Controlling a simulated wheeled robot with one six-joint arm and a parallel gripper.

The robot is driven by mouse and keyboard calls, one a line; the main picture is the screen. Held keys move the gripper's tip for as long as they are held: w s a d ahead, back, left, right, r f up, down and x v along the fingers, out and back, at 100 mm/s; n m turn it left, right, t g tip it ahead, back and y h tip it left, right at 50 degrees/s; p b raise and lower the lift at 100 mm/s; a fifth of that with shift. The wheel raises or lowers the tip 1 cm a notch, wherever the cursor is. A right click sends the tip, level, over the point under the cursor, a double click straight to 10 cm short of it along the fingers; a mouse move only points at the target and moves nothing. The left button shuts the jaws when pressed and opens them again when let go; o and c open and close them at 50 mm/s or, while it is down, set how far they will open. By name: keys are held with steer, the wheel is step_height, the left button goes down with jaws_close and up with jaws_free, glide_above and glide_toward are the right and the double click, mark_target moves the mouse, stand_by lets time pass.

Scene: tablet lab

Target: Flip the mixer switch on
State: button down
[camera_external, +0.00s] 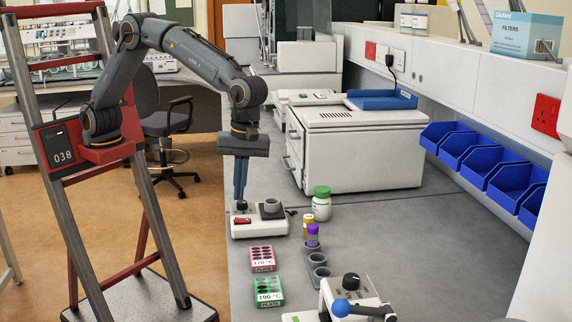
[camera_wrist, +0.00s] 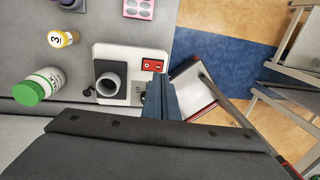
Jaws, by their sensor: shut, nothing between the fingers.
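The mixer (camera_external: 259,220) is a small white box on the bench near its left edge, with a dark grey cup holder on top. It also shows in the wrist view (camera_wrist: 127,57). Its red rocker switch (camera_wrist: 153,65) faces up at one corner of the box, and shows as a red patch (camera_external: 242,220) in the external view. My gripper (camera_external: 240,197) points down over the mixer, with its blue fingers together and empty. In the wrist view the fingers (camera_wrist: 160,98) end just beside the switch. I cannot tell whether they touch the mixer. Which way the switch is set is unclear.
A white-and-green bottle (camera_external: 321,204), an amber vial (camera_external: 308,225) and a purple-capped tube (camera_external: 313,236) stand right of the mixer. Pink (camera_external: 262,258) and green (camera_external: 267,291) plate blocks lie in front. A large white machine (camera_external: 350,150) stands behind. The bench at right is clear.

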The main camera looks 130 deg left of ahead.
mark_target(242, 219)
steer(key=f, duration=0.2)
steer(key=f+p, duration=0.1)
steer(key=f, duration=0.2)
steer(key=shift+s+d+f+p, duration=0.25)
steer(key=shift+f+p, duration=0.1)
steer(key=shift+p, duration=0.05)
steer(key=shift+s+f, duration=0.1)
steer(key=shift+f, duration=0.1)
steer(key=shift+a, duration=0.1)
steer(key=shift+w+a+r, duration=0.15)
steer(key=shift+w+a, duration=0.3)
steer(key=shift+w, duration=0.1)
step_height(242, 219, up, 14)
steer(key=w+a+b, duration=0.1)
steer(key=shift+w+b, duration=0.15)
steer(key=shift+b, duration=0.2)
